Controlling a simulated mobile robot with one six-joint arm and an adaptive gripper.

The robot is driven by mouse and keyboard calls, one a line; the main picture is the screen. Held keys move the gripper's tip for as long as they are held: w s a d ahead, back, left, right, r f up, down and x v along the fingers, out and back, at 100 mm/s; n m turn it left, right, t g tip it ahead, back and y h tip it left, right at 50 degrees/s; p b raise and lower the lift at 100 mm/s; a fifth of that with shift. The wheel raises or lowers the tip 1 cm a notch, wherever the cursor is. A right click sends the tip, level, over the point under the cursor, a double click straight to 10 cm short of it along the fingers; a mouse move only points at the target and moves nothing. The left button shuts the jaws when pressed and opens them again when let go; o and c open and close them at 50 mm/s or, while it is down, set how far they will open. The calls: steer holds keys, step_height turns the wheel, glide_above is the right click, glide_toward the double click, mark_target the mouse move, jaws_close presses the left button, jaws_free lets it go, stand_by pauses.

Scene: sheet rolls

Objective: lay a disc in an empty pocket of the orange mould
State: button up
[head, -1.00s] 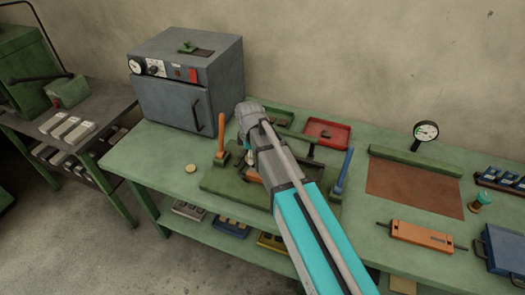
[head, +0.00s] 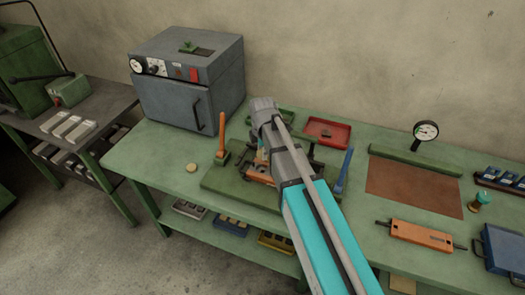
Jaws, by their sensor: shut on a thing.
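The orange mould (head: 258,171) lies on the green plate of a press-like fixture (head: 222,184) in the middle of the bench. My arm covers its right part, and I cannot make out its pockets. My gripper (head: 262,153) points down above the mould's back part, largely hidden by my own wrist. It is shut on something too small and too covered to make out. A small tan disc (head: 191,167) lies flat on the bench, left of the fixture and apart from it.
An orange upright handle (head: 222,130) and a blue bar (head: 344,170) flank the fixture. A red tray (head: 327,131) with a dark piece stands behind, beside a green tray (head: 287,115). A grey oven (head: 187,80) stands back left. Bench near the tan disc is clear.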

mark_target(262, 166)
steer(key=shift+f, duration=0.2)
steer(key=shift+f+b, duration=3.75)
steer(key=shift+b, duration=0.15)
steer(key=o, duration=1)
steer(key=shift+o, duration=0.2)
steer(key=shift+s, duration=0.2)
